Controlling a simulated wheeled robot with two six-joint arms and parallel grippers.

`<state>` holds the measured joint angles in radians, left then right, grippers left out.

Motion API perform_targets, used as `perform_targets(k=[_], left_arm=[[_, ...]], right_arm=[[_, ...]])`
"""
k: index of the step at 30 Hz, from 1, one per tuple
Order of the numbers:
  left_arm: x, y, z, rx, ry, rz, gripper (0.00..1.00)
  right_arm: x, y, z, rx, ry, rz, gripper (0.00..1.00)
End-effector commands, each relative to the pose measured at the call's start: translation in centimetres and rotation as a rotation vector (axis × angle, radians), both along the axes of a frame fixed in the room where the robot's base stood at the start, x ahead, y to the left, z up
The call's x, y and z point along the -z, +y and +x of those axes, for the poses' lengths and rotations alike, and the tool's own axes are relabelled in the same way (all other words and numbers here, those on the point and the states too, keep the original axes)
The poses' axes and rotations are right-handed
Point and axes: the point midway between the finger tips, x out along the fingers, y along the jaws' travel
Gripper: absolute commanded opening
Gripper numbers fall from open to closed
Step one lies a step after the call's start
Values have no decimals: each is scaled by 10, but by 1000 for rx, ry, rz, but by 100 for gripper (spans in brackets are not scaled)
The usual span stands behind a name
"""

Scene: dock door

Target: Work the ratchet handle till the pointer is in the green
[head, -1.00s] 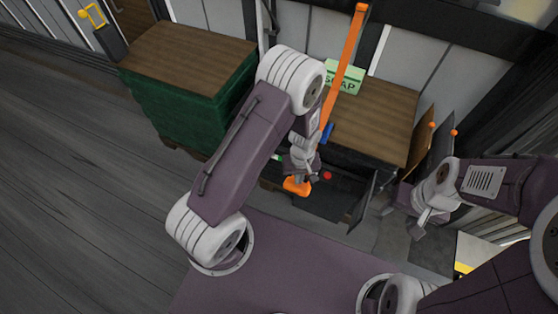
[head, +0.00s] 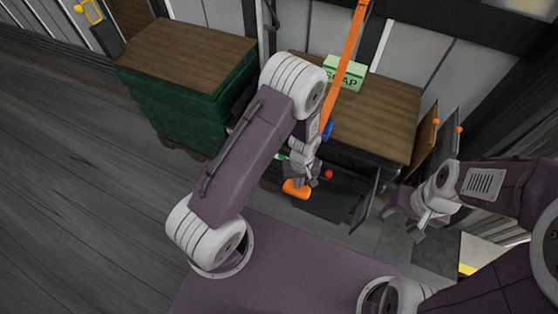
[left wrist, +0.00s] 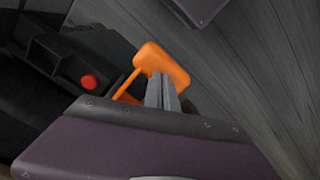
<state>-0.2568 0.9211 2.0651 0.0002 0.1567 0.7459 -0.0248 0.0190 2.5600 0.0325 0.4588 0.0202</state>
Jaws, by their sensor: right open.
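The handle's thick orange grip (head: 296,188) shows below my left gripper in the head view. In the left wrist view the orange grip (left wrist: 160,64) lies at the fingertips, with a thin orange shaft running down to the left. My left gripper (left wrist: 163,82) has its two grey fingers together, overlapping the grip in the picture; I cannot tell whether they touch it. In the head view my left gripper (head: 312,182) is just right of the grip. A small green patch (head: 282,157) shows beside the arm; no pointer can be made out. My right gripper (head: 415,222) is open and empty.
A red knob (head: 329,174) is close to the left gripper. A green crate (head: 185,105) stands left. The floor (head: 90,200) at left is clear.

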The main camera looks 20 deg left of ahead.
Motion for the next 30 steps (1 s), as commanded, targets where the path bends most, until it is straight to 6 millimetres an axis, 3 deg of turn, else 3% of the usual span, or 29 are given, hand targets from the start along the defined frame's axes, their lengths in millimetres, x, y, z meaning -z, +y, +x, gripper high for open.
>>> perform_targets(k=[7, 13, 30], left_arm=[[18, 0, 1, 0, -3, -1, 0], [12, 0, 1, 0, -4, -1, 0], [-47, 0, 0, 0, -1, 0, 0]], right_arm=[[13, 0, 0, 0, 0, 0, 52], [8, 0, 0, 0, 0, 0, 52], [-45, 0, 0, 0, 0, 0, 52]])
